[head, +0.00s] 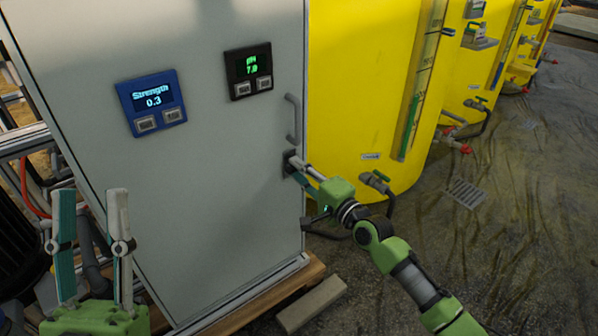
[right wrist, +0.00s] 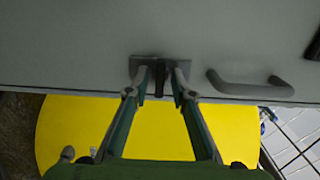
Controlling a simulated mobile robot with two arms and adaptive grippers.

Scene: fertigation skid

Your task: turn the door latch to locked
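The door latch (right wrist: 161,80) is a small dark handle on a dark plate, low beside the door handle. In the head view the latch (head: 291,163) shows at the right edge of the grey cabinet door (head: 215,180), partly covered by my right gripper (head: 299,172). In the right wrist view my right gripper (right wrist: 161,74) has one fingertip on each side of the latch handle. The fingers look apart, with slim gaps beside it; contact is hard to tell. My left gripper (head: 91,192) is open and empty, fingers upright, in front of the cabinet at lower left.
A grey door handle (head: 292,118) sits just above the latch. The door carries a blue Strength panel (head: 152,102) and a black pH panel (head: 248,70). Yellow tanks (head: 350,90) with valves stand to the right. A loose block (head: 312,304) lies by the cabinet base.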

